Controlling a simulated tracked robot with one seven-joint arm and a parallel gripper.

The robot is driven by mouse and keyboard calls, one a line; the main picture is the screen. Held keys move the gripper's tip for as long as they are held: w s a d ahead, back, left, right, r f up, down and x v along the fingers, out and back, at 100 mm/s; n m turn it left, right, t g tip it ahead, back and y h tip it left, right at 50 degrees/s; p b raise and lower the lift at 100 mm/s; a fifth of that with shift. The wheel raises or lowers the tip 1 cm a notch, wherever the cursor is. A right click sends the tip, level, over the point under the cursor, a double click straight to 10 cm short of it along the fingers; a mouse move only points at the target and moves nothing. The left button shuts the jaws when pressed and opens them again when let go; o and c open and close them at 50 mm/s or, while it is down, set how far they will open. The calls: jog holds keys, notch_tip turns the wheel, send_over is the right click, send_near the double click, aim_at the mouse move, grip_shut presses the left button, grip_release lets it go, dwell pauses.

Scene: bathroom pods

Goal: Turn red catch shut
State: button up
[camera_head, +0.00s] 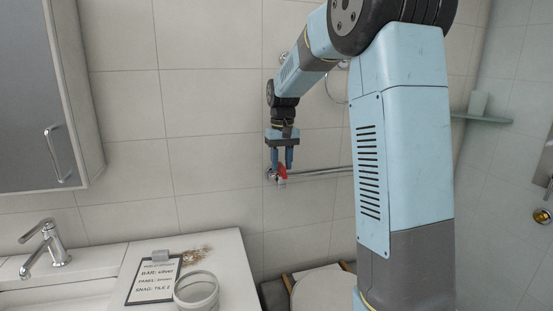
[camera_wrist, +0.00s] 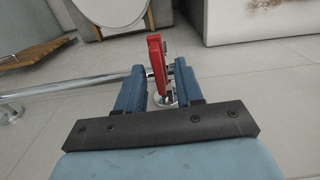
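The red catch (camera_head: 282,172) sits at the left end of the silver bar (camera_head: 320,173) on the tiled wall. In the wrist view the red catch (camera_wrist: 157,58) stands up between my two blue fingers, its top reaching past the fingertips. The silver bar (camera_wrist: 75,86) runs off to the left there. My gripper (camera_head: 281,166) points down at the catch in the head view. In the wrist view my gripper (camera_wrist: 160,78) has its fingers apart on either side of the catch; it looks nearer the left finger. Whether either finger touches it is unclear.
A counter holds a clipboard (camera_head: 154,280), a round jar (camera_head: 196,291) and a dried sprig (camera_head: 196,255), beside a tap (camera_head: 45,246). A cabinet (camera_head: 45,100) hangs at left. A toilet (camera_head: 322,288) stands below the bar. A corner shelf (camera_head: 482,118) is at right.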

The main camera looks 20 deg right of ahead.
aim_at(281, 165)
notch_tip(281, 165, up, 14)
dwell(0.6)
jog(key=shift+f, duration=0.1)
jog(key=s+t, duration=0.3)
jog(key=s, duration=1.4)
jog(key=s+f+t, duration=0.1)
jog(key=s+f, duration=0.4)
jog(key=s, duration=0.3)
jog(key=s+f+t, duration=0.1)
jog(key=s+f, duration=0.4)
jog(key=s, duration=0.3)
jog(key=shift+s+f+t, duration=0.15)
jog(key=shift+f+t, duration=0.05)
jog(key=shift+t, duration=0.1)
jog(key=shift+a, duration=0.1)
